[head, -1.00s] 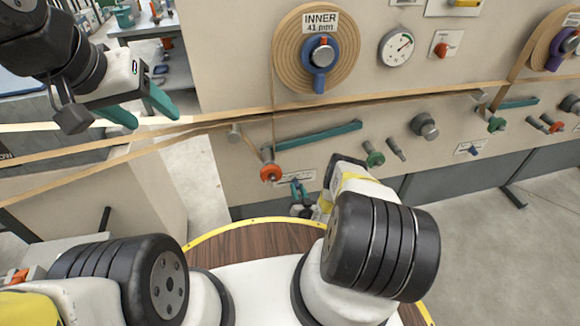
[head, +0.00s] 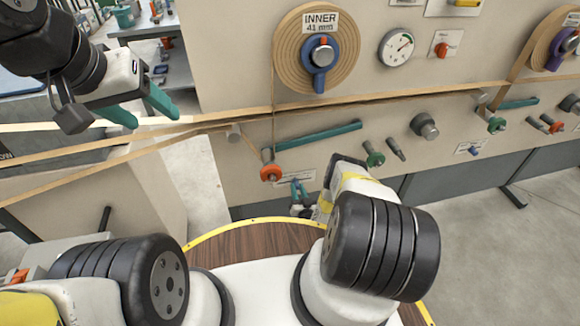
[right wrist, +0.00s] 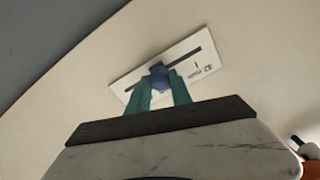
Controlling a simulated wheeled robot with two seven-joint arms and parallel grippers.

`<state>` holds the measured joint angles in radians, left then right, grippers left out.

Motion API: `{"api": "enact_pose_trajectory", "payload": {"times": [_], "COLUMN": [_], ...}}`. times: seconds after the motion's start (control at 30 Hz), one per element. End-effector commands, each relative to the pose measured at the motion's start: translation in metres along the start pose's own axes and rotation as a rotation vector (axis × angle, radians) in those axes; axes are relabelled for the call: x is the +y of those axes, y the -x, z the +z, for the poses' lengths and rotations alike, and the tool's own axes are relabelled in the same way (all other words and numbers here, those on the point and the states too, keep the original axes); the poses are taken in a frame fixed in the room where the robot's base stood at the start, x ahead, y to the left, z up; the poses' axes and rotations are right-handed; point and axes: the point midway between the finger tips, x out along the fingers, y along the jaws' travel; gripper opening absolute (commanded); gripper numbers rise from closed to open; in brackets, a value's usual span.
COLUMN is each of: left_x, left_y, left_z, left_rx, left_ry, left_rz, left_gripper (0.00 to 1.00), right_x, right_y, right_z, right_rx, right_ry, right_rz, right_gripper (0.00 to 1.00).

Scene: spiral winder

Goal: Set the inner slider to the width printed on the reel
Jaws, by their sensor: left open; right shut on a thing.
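The inner reel (head: 343,66) is a tan coil with a blue hub on the machine's wall. Its label (head: 320,23) reads "INNER 41 mm". The slider's white plate (right wrist: 193,62) has a dark slot, and its blue knob (right wrist: 158,76) sits in that slot. The plate's small markings are too small to read. My right gripper (right wrist: 160,88) is shut on the blue knob, with a teal finger on each side. In the head view the right gripper (head: 299,188) is small and low, below the reel. My left gripper (head: 141,110) is open and empty at upper left, near the tan strips.
Tan strips (head: 400,95) run across the machine face. A second plate with a blue knob (head: 474,150) is farther right. A gauge (head: 396,47), a red knob (head: 442,50), a teal bar (head: 318,136) and several rollers stick out. Open floor (head: 490,240) lies at right.

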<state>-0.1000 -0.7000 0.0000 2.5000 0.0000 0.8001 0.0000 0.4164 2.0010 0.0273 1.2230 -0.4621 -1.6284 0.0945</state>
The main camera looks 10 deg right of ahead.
Motion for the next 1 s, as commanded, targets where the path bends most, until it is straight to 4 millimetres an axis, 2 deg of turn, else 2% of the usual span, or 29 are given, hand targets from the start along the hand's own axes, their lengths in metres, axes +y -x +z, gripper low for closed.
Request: {"api": "enact_pose_trajectory", "payload": {"times": [0.27,0.37,0.63,0.93,0.97,1.0], "left_x": [0.000,0.000,0.000,0.000,0.000,0.000], "left_y": [0.000,0.000,0.000,0.000,0.000,0.000], "left_z": [0.000,0.000,0.000,0.000,0.000,0.000], "left_rx": [0.000,0.000,0.000,0.000,0.000,0.000], "left_ry": [0.000,0.000,0.000,0.000,0.000,0.000], "left_rz": [0.000,0.000,0.000,0.000,0.000,0.000], "left_gripper": [0.59,0.59,0.59,0.59,0.59,0.59], "right_x": [0.002,0.010,0.058,0.064,0.064,0.064], "right_y": [0.001,0.001,0.001,0.001,0.001,0.001], "right_z": [0.000,-0.003,-0.018,-0.020,-0.020,-0.020], "right_rx": [-0.001,0.000,0.000,-0.001,-0.001,-0.001], "right_ry": [0.000,0.001,0.002,0.001,0.001,0.002], "right_rz": [0.001,0.001,0.002,0.005,0.006,0.006], "right_gripper": [0.00,0.00,0.00,0.00,0.30,0.38]}}
